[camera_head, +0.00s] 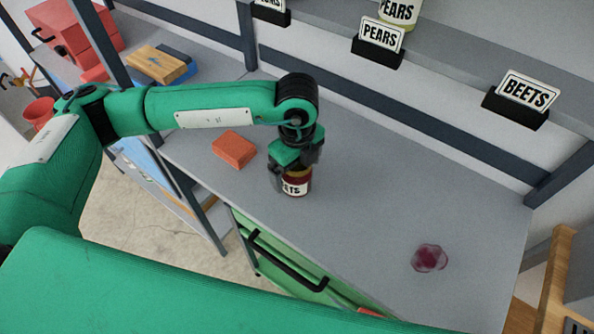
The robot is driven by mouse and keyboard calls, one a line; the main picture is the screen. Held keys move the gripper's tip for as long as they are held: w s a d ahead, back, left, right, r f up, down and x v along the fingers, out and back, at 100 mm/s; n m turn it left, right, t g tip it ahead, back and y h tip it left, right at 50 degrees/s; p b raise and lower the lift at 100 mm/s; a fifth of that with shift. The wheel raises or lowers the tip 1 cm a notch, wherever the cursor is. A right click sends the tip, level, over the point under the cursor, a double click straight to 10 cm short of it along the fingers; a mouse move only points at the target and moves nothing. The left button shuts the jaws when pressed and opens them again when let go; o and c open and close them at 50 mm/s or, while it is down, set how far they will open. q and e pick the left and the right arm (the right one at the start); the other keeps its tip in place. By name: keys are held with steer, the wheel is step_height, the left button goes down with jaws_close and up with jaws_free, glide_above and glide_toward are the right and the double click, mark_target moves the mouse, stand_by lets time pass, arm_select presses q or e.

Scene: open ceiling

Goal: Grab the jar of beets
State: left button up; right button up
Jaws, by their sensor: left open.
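The jar of beets (297,187) stands upright on the grey counter, with a pale label whose visible letters end in "ETS". My left gripper (292,170) comes down from above over the jar's top, its fingers around or beside the lid. It is open. The gripper hides the lid and part of the jar's left side, so contact cannot be told. My right gripper is not in view.
An orange-red block (234,149) lies on the counter left of the jar. A dark red lumpy object (429,258) lies to the right. A shelf behind carries a "BEETS" sign (528,92) and a "PEARS" sign (381,36). A green drawer (285,262) is below the counter.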

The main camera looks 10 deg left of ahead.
arm_select(q)
steer(key=c, duration=1.5)
steer(key=shift+o, duration=0.2)
steer(key=shift+r, duration=0.1)
